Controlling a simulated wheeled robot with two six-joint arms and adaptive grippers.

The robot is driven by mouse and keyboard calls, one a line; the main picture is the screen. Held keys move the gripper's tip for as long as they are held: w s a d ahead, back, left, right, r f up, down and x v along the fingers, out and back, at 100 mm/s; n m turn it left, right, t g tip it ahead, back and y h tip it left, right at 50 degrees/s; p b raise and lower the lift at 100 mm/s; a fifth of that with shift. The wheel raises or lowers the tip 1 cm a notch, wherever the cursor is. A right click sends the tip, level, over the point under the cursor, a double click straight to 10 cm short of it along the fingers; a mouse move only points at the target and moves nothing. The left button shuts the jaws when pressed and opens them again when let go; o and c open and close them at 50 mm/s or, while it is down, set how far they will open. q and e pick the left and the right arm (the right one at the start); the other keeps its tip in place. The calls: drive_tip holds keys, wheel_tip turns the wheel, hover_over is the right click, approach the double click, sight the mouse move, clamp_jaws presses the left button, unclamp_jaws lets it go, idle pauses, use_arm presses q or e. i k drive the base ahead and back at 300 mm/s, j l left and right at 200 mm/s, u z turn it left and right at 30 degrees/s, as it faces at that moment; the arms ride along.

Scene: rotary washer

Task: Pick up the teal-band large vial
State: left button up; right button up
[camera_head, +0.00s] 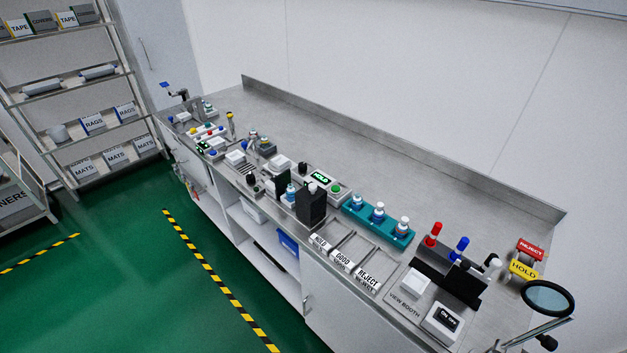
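A teal rack (362,224) on the bench holds three upright white-capped vials: a left one (355,202), a middle one (378,212) and a right one (402,226). Another small vial (290,192) with a bluish body stands farther left, beside a black block (311,206). The vials are too small here for me to tell which one has the teal band. Neither of my grippers is in view.
Trays labelled HOLD, GOOD and REJECT (367,280) lie in front of the teal rack. Red, blue and white-topped items (459,249) stand to the right, by the view booth (405,306). A round magnifier (548,297) overhangs the right end. The bench's back strip (400,175) is clear.

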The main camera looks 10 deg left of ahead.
sight(290, 196)
drive_tip(key=i+j+z, duration=0.2)
drive_tip(key=j, duration=0.15)
drive_tip(key=i+j+z, duration=0.25)
drive_tip(key=j, duration=0.15)
drive_tip(key=i+j+z, duration=0.2)
drive_tip(key=j, duration=0.2)
drive_tip(key=j+z, duration=0.25)
drive_tip(key=j, duration=0.2)
drive_tip(key=j+z, duration=0.2)
drive_tip(key=j, duration=0.25)
drive_tip(key=i, duration=0.05)
